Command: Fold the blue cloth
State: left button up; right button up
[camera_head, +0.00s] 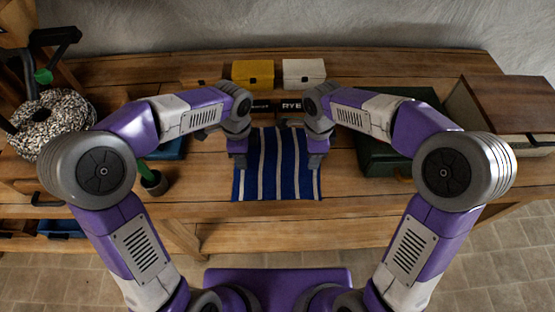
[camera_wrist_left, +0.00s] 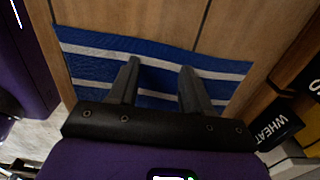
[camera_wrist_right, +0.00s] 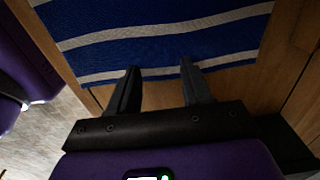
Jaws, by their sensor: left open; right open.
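The blue cloth (camera_head: 277,178) with white stripes lies flat and spread out on the wooden bench, in the middle of the head view. My left gripper (camera_head: 238,160) is over its left edge; in the left wrist view the open fingers (camera_wrist_left: 158,80) point down at the cloth (camera_wrist_left: 150,55) with nothing between them but cloth below. My right gripper (camera_head: 316,160) is over the right edge; in the right wrist view its open fingers (camera_wrist_right: 160,85) are over the border of the cloth (camera_wrist_right: 160,35). I cannot tell whether the fingertips touch the cloth.
A yellow box (camera_head: 253,73) and a white box (camera_head: 304,73) stand at the back, behind dark labels, one reading RYE (camera_head: 291,106). A green box (camera_head: 380,150) is right of the cloth. A small potted plant (camera_head: 153,180) is on the left. The bench front is clear.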

pick_arm(q)
jog(key=shift+f, duration=0.4)
pick_arm(e)
jog(key=shift+f, duration=0.45)
pick_arm(q)
jog(key=shift+f, duration=0.15)
jog(key=shift+c, duration=0.2)
pick_arm(e)
jog(key=shift+f, duration=0.15)
jog(key=shift+c, duration=0.2)
pick_arm(q)
grip_shut()
pick_arm(e)
grip_shut()
